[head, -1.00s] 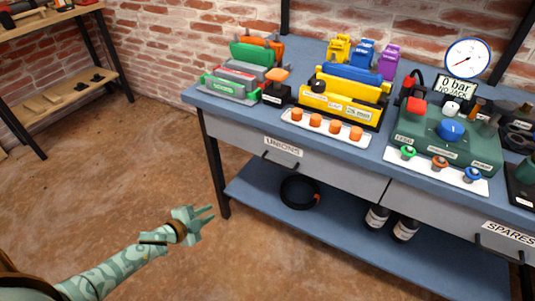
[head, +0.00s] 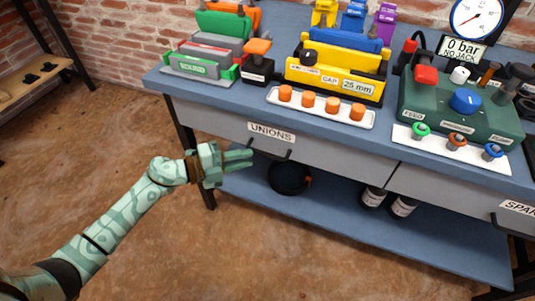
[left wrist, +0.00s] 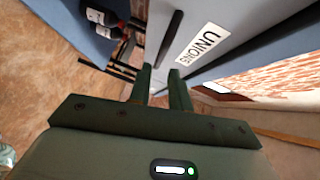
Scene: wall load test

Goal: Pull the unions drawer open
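The unions drawer (head: 215,121) is a grey front under the blue bench top, with a white UNIONS label (head: 271,132) and a dark bar handle (head: 270,153) below it. It looks shut, flush with the bench. My left gripper (head: 251,160) is open and empty, its fingers pointing at the handle from the left. In the left wrist view the two fingers (left wrist: 160,74) stand apart; the black handle (left wrist: 168,39) lies just beyond them, outside their grip, beside the label (left wrist: 203,43). My right gripper is not in view.
The SPARES drawer (head: 440,190) is to the right. A blue lower shelf (head: 335,212) holds a black ring (head: 288,178) and two dark bottles (head: 402,206). The bench top carries a yellow block device (head: 336,75) and a green gauge unit (head: 455,105). Floor in front is clear.

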